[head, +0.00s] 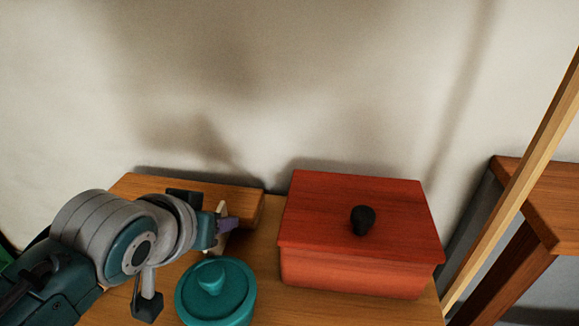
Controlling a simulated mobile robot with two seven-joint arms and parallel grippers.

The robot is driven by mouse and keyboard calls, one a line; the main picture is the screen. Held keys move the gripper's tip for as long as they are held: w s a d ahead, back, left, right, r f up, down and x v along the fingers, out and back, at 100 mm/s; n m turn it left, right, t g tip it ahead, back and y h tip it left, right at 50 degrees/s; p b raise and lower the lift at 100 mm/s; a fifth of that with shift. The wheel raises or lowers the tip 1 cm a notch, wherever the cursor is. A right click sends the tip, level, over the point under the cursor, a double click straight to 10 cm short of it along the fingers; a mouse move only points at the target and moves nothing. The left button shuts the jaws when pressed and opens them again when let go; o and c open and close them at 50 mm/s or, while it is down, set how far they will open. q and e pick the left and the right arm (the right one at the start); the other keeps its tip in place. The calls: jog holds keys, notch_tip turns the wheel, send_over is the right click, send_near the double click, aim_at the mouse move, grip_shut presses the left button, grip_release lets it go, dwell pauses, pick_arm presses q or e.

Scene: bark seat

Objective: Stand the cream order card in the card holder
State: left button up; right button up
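My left gripper (226,224) comes in from the left, over the table between the wooden block and the teal lidded pot. A small cream piece (221,208) shows at its purple tip; it may be the order card, seen mostly hidden behind the gripper. I cannot tell whether the fingers are closed on it. A long, low wooden block (240,205) lies against the wall behind the gripper; it may be the card holder, but no slot is visible and my arm covers part of it. My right gripper is not in view.
A red wooden box (330,215) with a black knob stands right of the gripper. A teal lidded pot (215,295) stands just in front of it. The wall (300,80) is close behind. A slanted wooden pole (515,195) and another wooden piece of furniture (555,205) are at right.

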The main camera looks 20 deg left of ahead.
pick_arm(q)
grip_shut()
dwell(0.4)
jog(key=shift+r, duration=0.2)
